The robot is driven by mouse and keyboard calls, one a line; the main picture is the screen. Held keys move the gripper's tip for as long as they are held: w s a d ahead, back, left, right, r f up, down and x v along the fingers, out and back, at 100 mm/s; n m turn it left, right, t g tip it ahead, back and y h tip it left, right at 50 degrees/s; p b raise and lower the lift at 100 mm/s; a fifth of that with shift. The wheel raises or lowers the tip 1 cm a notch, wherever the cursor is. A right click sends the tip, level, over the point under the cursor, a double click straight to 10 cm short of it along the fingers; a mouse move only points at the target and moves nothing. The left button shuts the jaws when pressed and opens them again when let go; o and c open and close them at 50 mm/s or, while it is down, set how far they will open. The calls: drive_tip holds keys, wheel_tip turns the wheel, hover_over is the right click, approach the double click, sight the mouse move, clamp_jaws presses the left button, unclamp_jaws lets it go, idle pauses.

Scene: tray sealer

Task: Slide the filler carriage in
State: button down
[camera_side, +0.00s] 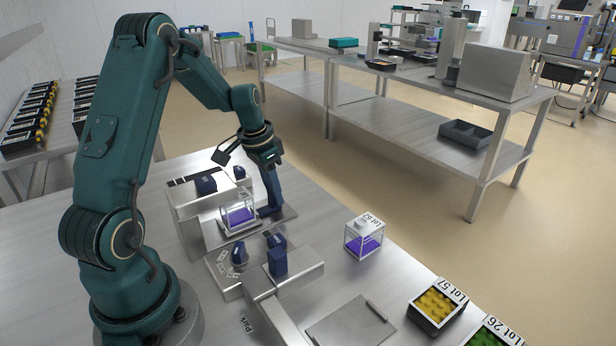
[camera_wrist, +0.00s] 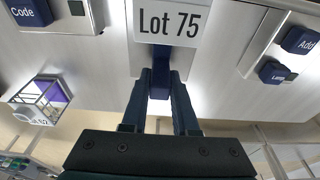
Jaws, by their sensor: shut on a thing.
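My gripper (camera_side: 268,207) reaches down at the right side of a clear box (camera_side: 239,218) with purple contents, in the sealer's bay. In the wrist view, the fingers (camera_wrist: 159,98) are shut on a blue handle (camera_wrist: 160,62), which stands under a white plate marked Lot 75 (camera_wrist: 172,22). The handle seems to belong to the filler carriage, but the fingers and plate hide much of it. In the side view I cannot clearly separate handle from fingers. How far in the carriage stands is unclear.
A second clear box (camera_side: 364,240) with purple contents stands on the table to the right. Blue buttons marked Code (camera_wrist: 27,12) and Add (camera_wrist: 300,40) flank the handle. Bins of yellow (camera_side: 437,306) and green (camera_side: 494,335) pieces and a flat metal plate (camera_side: 350,322) lie toward the front.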

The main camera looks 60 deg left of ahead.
drive_tip(key=shift+s, duration=1.75)
drive_tip(key=c, duration=0.7)
unclamp_jaws()
wheel_tip(320, 180, up, 7)
